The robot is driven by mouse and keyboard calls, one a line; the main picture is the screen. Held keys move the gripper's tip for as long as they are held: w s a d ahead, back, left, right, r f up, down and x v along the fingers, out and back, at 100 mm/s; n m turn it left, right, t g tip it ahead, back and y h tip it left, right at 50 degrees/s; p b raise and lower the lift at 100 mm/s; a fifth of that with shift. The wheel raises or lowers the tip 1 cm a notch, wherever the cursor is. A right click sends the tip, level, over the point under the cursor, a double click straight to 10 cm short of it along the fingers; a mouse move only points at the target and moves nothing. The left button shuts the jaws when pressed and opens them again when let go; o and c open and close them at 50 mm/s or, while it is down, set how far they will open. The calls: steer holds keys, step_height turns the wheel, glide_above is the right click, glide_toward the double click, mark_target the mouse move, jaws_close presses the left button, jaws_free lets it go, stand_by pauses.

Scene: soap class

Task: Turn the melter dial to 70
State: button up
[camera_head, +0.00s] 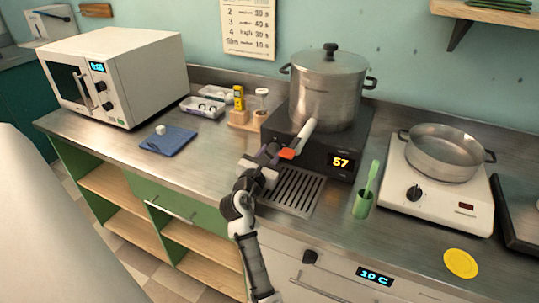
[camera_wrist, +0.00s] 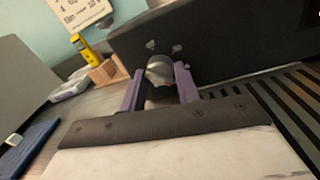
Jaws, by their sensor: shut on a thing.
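The melter (camera_head: 345,137) is a dark box on the counter with a big lidded steel pot (camera_head: 328,88) on top. Its yellow display (camera_head: 341,162) reads 57. My gripper (camera_head: 276,151) reaches to the left part of the melter's front, above a slotted drain grate. In the wrist view my gripper (camera_wrist: 161,88) has its two purple fingers on either side of a rounded grey dial (camera_wrist: 160,69), close against the dark front face. It is shut on the dial. The dial's pointer and most of its sides are hidden by the fingers. In the head view the arm hides the dial.
A pale spout-like piece with an orange part (camera_head: 288,153) is just right of my gripper. The grate (camera_head: 296,190) lies below. A green cup (camera_head: 362,203) and a white hotplate (camera_head: 435,185) with a pan stand right. A blue cloth (camera_head: 168,141) and a microwave (camera_head: 115,75) are left.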

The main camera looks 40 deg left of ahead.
steer(key=shift+m, duration=0.8)
steer(key=o, duration=1)
steer(key=shift+c, duration=0.2)
steer(key=shift+s, duration=0.1)
steer(key=b+v, duration=0.2)
steer(key=v, duration=1.1)
steer(key=shift+s+d, duration=0.1)
steer(key=shift+s, duration=0.25)
